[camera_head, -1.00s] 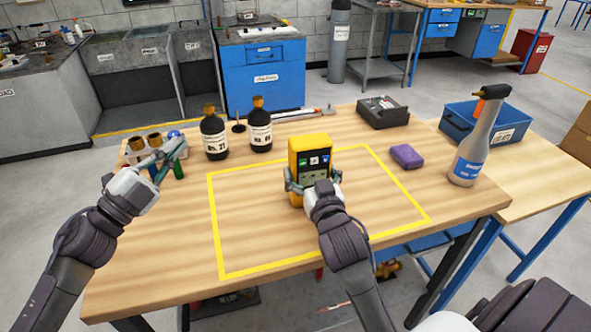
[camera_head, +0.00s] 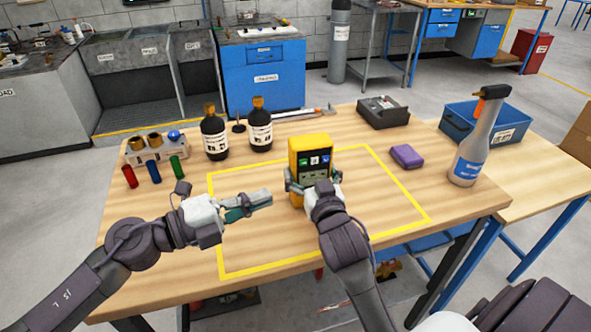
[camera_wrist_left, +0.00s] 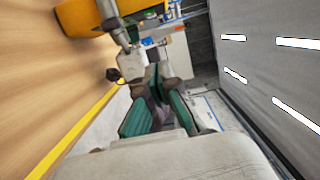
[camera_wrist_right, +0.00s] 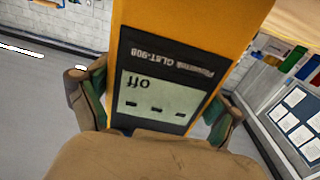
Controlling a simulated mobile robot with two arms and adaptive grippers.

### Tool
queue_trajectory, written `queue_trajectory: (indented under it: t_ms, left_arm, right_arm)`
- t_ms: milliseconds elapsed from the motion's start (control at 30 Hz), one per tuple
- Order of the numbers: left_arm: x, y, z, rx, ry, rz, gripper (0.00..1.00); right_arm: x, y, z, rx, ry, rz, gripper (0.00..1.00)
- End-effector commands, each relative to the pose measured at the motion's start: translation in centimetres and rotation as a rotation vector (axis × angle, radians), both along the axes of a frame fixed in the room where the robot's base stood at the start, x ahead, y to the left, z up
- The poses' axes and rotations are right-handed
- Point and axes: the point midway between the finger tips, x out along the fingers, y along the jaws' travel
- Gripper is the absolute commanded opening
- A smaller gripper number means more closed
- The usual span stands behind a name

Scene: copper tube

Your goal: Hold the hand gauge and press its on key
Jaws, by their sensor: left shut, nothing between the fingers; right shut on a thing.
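The yellow hand gauge (camera_head: 311,158) stands upright inside the yellow outline on the table. Its front has green, white and blue keys above a screen. In the right wrist view the gauge (camera_wrist_right: 185,50) fills the middle, and its screen reads "Off" with dashes. My right gripper (camera_head: 313,184) is shut on the gauge's lower part, one finger on each side. My left gripper (camera_head: 268,196) is shut and empty, just left of the gauge and apart from it, pointing right. In the left wrist view the left fingers (camera_wrist_left: 163,105) come together, and part of the gauge (camera_wrist_left: 85,20) shows at top left.
Two dark bottles (camera_head: 214,136) stand behind the outline. Red, blue and green cylinders (camera_head: 153,172) stand at the left by a rack (camera_head: 142,152). A purple block (camera_head: 407,156), a dark box (camera_head: 383,112) and a spray bottle (camera_head: 474,145) are at the right.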

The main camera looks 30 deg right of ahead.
Motion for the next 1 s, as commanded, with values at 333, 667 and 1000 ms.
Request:
queue_trajectory:
  t_ms: [333, 667, 1000]
  left_arm:
    - [-0.5, -7.5, 0.1, -0.001, -0.001, -0.004, 0.0]
    - [2.7, -9.6, 0.0, 0.0, 0.0, 0.001, 0.0]
    - [3.5, -9.8, 0.0, 0.0, -0.001, 0.0, 0.0]
  right_arm:
    - [0.0, 0.0, -0.3, 0.001, 0.007, 0.0, 0.35]
    - [0.0, 0.1, -0.3, 0.001, 0.007, 0.001, 0.35]
    - [0.0, 0.1, -0.3, 0.002, 0.007, 0.002, 0.35]
